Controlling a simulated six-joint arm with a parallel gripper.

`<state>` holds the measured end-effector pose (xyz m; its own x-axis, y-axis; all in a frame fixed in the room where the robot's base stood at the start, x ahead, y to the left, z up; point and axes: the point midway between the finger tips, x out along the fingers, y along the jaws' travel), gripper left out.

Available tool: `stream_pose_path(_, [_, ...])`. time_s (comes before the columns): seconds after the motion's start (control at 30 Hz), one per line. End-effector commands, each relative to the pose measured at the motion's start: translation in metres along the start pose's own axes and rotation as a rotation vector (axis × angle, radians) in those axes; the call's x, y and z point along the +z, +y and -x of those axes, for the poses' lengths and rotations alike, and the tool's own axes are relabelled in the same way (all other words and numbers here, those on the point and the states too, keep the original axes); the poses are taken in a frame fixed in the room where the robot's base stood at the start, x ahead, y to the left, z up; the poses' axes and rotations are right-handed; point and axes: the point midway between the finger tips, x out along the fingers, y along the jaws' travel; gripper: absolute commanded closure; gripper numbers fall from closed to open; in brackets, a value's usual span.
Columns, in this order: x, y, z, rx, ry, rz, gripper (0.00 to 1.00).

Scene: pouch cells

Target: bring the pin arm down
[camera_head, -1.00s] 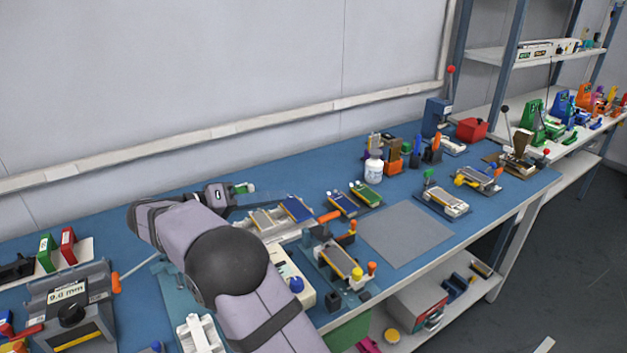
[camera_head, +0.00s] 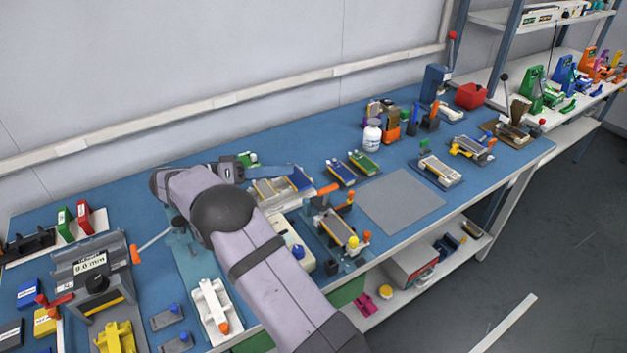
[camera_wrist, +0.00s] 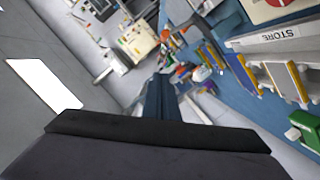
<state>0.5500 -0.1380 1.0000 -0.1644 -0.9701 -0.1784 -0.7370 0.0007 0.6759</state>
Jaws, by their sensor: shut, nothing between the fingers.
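A fixture (camera_head: 340,228) with a pouch cell in it and orange-tipped levers stands near the front edge in the head view, right of my forearm. One orange lever (camera_head: 328,190) sticks out at its back left. I cannot tell for sure which part is the pin arm. My gripper (camera_head: 296,169) reaches right from the wrist, over the back of the tray behind the fixture. Its narrow dark blue fingers (camera_wrist: 160,80) are together and empty in the wrist view. My forearm hides part of the bench left of the fixture.
A tray (camera_head: 262,200) with cells lies under the gripper; a tray marked STORE (camera_wrist: 280,34) shows in the wrist view. A bare grey mat (camera_head: 400,202) lies right of the fixture. A white bottle (camera_head: 372,136) stands behind. A gauge box (camera_head: 92,275) stands at left.

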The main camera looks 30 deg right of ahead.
Motion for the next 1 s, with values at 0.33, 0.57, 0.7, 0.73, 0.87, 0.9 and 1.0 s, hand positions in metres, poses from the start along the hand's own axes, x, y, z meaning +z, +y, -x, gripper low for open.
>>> stream_pose_path(0.33, [-0.002,0.003,-0.064,0.003,-0.003,0.002,1.00])
stream_pose_path(0.57, [0.017,0.002,-0.079,0.000,0.001,0.004,1.00])
stream_pose_path(0.7, [0.030,0.001,-0.082,-0.001,0.000,0.003,1.00])
stream_pose_path(0.73, [0.032,0.001,-0.082,-0.001,0.000,0.002,1.00])
stream_pose_path(0.87, [0.037,0.001,-0.084,-0.001,0.000,0.001,1.00])
stream_pose_path(0.9, [0.038,0.001,-0.084,-0.001,0.000,0.000,1.00])
stream_pose_path(1.0, [0.039,0.000,-0.084,-0.001,0.000,-0.001,1.00])
